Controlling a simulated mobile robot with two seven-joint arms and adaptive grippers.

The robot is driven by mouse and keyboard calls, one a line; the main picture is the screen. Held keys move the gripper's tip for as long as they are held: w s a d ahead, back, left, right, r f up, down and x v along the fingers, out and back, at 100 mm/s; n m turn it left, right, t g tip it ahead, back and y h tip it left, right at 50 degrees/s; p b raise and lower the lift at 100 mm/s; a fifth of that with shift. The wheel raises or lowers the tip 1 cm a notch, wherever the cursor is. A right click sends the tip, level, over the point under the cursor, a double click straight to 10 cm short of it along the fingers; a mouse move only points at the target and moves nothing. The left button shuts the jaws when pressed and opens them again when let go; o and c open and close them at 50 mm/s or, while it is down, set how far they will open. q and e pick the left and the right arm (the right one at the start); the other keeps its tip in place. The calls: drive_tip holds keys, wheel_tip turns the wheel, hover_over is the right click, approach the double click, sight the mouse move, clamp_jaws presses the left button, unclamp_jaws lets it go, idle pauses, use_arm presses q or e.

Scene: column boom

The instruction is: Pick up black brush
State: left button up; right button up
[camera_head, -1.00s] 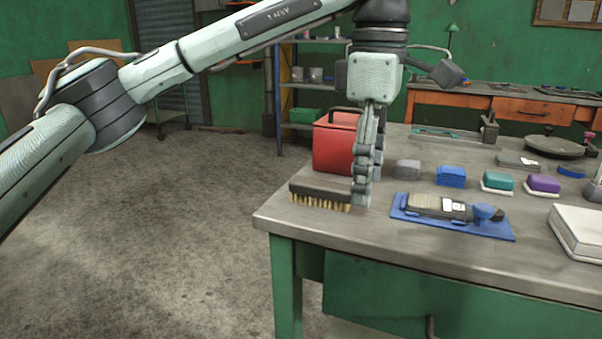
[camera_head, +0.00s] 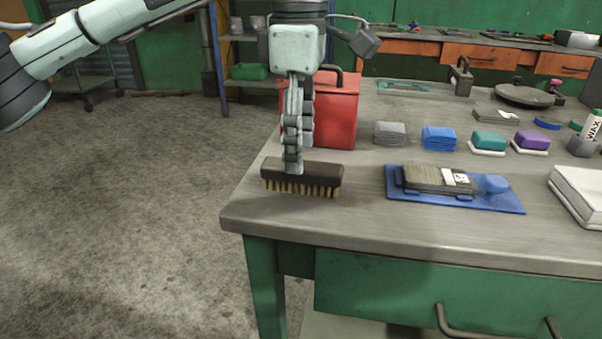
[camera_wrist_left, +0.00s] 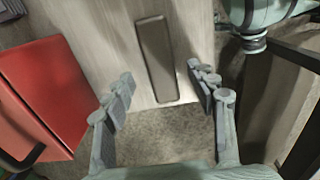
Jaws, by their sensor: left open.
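The black brush (camera_head: 325,174) with tan bristles lies bristles down near the left front corner of the grey workbench (camera_head: 300,222). My left gripper (camera_head: 293,168) points straight down at the brush, its fingertips overlapping the brush's back edge in the head view. In the left wrist view the gripper (camera_wrist_left: 161,75) is open. The brush's long dark back (camera_wrist_left: 156,62) shows between the two spread fingers, with a gap on each side. I cannot tell how far above the brush the tips are. My right gripper is not in view.
A red box (camera_head: 335,112) stands close behind the gripper; it also fills the left of the wrist view (camera_wrist_left: 42,92). A grey block (camera_head: 390,133) and a blue sponge stack (camera_head: 438,138) stand to the right. A blue tray (camera_head: 404,193) holds a flat tool. Bare benchtop lies in front.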

sight(302, 176)
use_arm(q)
wheel_tip(302, 176, down, 4)
drive_tip(key=shift+c, duration=0.3)
clamp_jaws()
